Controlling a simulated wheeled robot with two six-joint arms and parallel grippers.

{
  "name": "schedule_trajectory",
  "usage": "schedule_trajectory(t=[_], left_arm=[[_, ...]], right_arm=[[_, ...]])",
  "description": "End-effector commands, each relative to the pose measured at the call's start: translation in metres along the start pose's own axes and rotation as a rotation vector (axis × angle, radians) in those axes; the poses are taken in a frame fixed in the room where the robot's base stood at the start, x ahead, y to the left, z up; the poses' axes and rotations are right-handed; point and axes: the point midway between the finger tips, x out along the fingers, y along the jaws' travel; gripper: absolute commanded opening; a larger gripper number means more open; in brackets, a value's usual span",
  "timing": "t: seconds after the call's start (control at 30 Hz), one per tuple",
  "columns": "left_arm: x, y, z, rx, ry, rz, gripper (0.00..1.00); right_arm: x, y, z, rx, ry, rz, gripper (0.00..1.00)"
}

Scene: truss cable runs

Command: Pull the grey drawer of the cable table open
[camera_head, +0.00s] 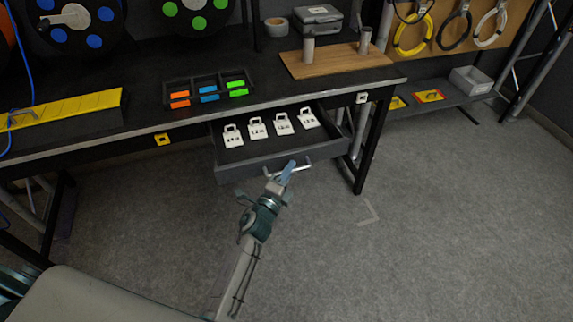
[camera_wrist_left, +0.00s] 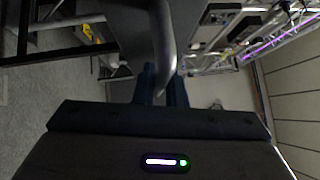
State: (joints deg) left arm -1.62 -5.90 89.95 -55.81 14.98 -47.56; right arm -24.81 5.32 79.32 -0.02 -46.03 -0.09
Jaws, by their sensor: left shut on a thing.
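The grey drawer (camera_head: 240,173) of the black cable table (camera_head: 140,128) stands pulled out from under the tabletop. Several white tags with loops (camera_head: 257,129) lie in a row inside it. My left gripper (camera_head: 287,172) is at the drawer's front and is shut on the silver bar handle (camera_head: 303,167). In the left wrist view the handle (camera_wrist_left: 163,45) runs between the two fingers (camera_wrist_left: 162,84). My right gripper is not in view.
On the tabletop are a black tray with coloured pieces (camera_head: 209,91), a yellow strip (camera_head: 65,108), a wooden board (camera_head: 335,60) and cable reels (camera_head: 85,22). A table leg (camera_head: 372,145) stands right of the drawer. The grey floor (camera_head: 430,220) in front is clear.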

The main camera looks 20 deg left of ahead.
Motion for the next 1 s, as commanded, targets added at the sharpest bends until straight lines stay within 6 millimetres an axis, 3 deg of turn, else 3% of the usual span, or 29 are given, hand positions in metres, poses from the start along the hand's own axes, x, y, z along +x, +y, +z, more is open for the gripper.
schedule_trajectory(t=[0.6,0.63,0.7,1.0], left_arm=[[-0.009,-0.002,-0.009,-0.001,0.0,0.001,0.0],[-0.009,-0.002,-0.009,-0.001,0.0,0.001,0.17],[-0.009,-0.002,-0.009,-0.001,0.0,0.001,0.3],[-0.01,-0.002,-0.009,-0.002,0.0,0.001,0.33]], right_arm=[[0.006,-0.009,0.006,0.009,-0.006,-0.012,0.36],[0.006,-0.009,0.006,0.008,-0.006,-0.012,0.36],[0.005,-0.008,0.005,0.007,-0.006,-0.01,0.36],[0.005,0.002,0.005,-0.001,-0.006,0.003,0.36]])
